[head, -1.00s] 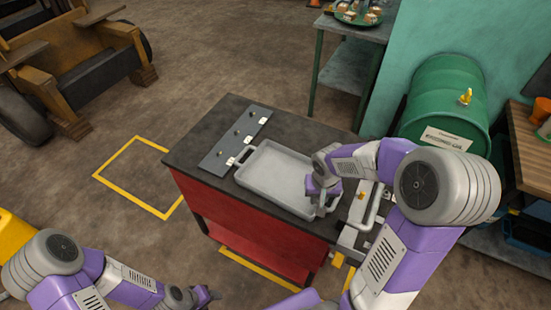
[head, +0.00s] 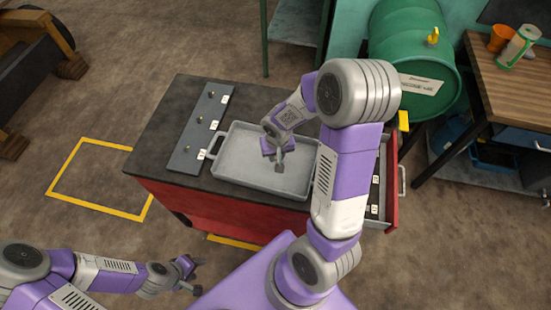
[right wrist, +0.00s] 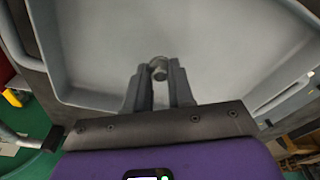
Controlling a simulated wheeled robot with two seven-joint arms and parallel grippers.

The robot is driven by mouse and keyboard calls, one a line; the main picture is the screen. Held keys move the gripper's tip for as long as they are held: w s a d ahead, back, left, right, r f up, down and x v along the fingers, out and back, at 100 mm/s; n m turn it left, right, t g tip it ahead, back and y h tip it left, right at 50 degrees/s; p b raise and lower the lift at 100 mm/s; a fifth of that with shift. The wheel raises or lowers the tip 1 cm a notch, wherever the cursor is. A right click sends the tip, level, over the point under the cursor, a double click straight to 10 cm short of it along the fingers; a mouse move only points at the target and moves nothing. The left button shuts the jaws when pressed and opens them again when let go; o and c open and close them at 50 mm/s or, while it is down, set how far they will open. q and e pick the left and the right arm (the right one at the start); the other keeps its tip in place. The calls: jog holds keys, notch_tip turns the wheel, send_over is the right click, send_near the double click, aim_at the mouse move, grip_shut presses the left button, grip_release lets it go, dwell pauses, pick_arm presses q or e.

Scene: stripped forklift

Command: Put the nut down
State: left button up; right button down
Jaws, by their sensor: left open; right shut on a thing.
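The nut (right wrist: 158,69) is a small grey metal piece between the fingertips of my right gripper in the right wrist view. My right gripper (right wrist: 157,76) is shut on it, over the floor of the grey tray (right wrist: 200,45). In the head view my right gripper (head: 278,160) points down over the middle of the tray (head: 238,160). I cannot tell the exact gap between nut and tray floor. My left gripper (head: 192,275) is open and empty, low at the left, away from the cabinet.
The tray stands on a red cabinet with a dark top (head: 160,135). Left of it lies a grey plate (head: 190,150) with several pegs and white labels. An open drawer (head: 392,190) juts out at the right. A green barrel (head: 395,40) and a wooden bench (head: 510,90) stand behind.

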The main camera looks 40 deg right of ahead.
notch_tip(320, 180, down, 3)
jog(key=shift+r+b, duration=0.15)
jog(key=shift+b, duration=0.15)
jog(key=shift+w, duration=0.1)
jog(key=shift+f, duration=0.25)
jog(key=c, duration=1)
grip_release()
jog(key=shift+r, duration=0.15)
jog(key=shift+r, duration=0.25)
jog(key=r+p, duration=0.1)
jog(key=r, duration=0.3)
jog(key=s+r, duration=0.1)
jog(key=r, duration=0.2)
jog(key=r+p, duration=0.1)
jog(key=r, duration=0.3)
jog(key=shift+s+a+r+p, duration=0.25)
jog(key=shift+a+r+p, duration=0.05)
jog(key=shift+a, duration=0.05)
